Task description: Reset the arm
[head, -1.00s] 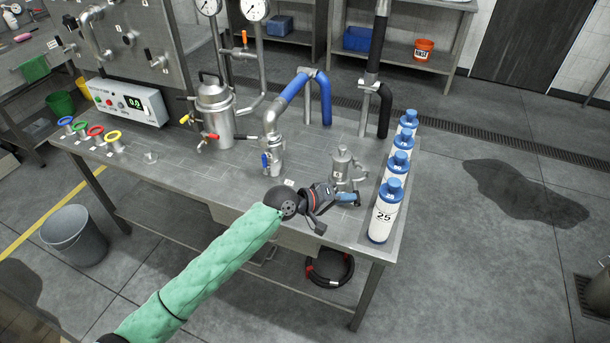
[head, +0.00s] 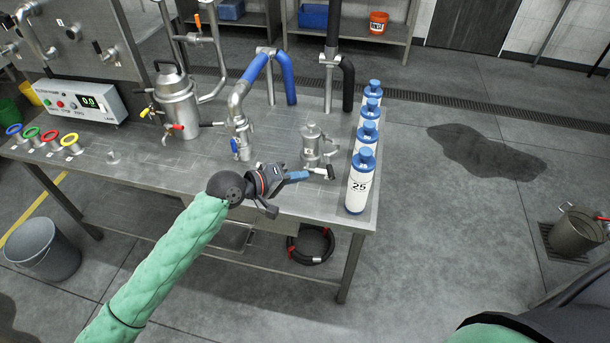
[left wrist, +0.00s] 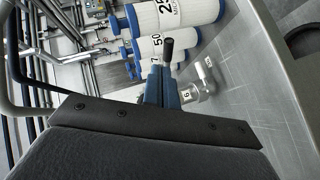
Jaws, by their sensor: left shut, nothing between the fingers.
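My left gripper (head: 302,175) is shut and empty, over the front edge of the steel bench (head: 190,185). Its blue fingers (left wrist: 161,85) also show together in the left wrist view. Just beyond the fingertips is the black-ended handle (head: 330,171) of a small steel vessel (head: 312,146). The handle's black grip (left wrist: 168,48) also shows in the left wrist view, close past the fingertips; I cannot tell whether they touch. My right gripper is not in view; part of a green sleeve shows at the lower right of the head view.
Several white bottles with blue caps (head: 359,182) line the bench's right edge. A blue-sleeved pipe (head: 250,75) and a lidded steel pot (head: 178,105) stand further back. A coiled black hose (head: 311,243) lies below. A grey bucket (head: 42,248) stands at left.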

